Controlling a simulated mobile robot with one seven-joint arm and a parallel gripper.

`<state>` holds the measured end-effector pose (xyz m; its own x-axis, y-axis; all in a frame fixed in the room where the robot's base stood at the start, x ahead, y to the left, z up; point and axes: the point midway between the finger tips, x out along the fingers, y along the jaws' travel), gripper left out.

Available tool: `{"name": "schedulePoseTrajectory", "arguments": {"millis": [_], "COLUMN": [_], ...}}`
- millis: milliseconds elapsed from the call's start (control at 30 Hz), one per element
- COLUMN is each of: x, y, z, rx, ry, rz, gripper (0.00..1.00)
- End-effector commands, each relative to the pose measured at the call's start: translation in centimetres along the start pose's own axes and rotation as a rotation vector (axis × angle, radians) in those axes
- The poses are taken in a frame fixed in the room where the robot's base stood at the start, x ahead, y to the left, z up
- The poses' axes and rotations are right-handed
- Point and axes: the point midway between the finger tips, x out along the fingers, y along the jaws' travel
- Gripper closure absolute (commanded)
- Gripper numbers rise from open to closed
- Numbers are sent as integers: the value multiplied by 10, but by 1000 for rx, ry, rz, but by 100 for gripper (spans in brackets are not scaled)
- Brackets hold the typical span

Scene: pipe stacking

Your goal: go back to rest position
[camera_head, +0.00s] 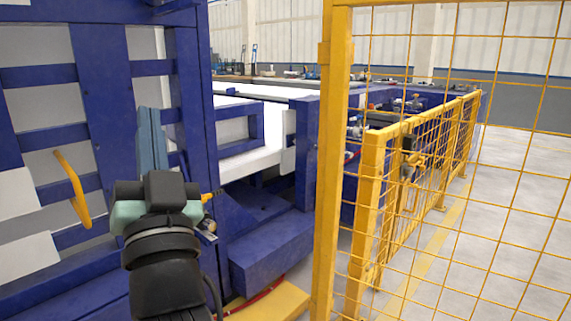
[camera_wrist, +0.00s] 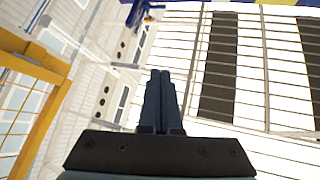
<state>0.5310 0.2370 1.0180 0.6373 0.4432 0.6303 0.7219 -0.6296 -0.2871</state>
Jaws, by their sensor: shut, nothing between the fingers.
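My gripper (camera_head: 152,140) is in the left part of the head view, raised in front of a blue machine frame (camera_head: 105,110). Its two long fingers stand close together and point up. The wrist view also shows my gripper (camera_wrist: 160,74), with the fingers side by side and nothing between them. No pipe can be made out in either view.
A yellow mesh fence (camera_head: 333,160) stands to the right of my arm, with a lower fence section (camera_head: 420,165) behind it. A yellow handle (camera_head: 72,190) is on the machine at left. Grey floor (camera_head: 500,220) lies clear beyond the fence.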

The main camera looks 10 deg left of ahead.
Motion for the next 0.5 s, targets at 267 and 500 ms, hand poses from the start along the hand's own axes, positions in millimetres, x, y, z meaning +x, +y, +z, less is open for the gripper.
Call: {"name": "schedulePoseTrajectory", "arguments": {"millis": [267,500], "x": [-41,-53], "y": [40,34], "z": [-203,-305], "rx": [-583,-793], "ry": [158,213], "rz": [262,429], "gripper": [100,100]}}
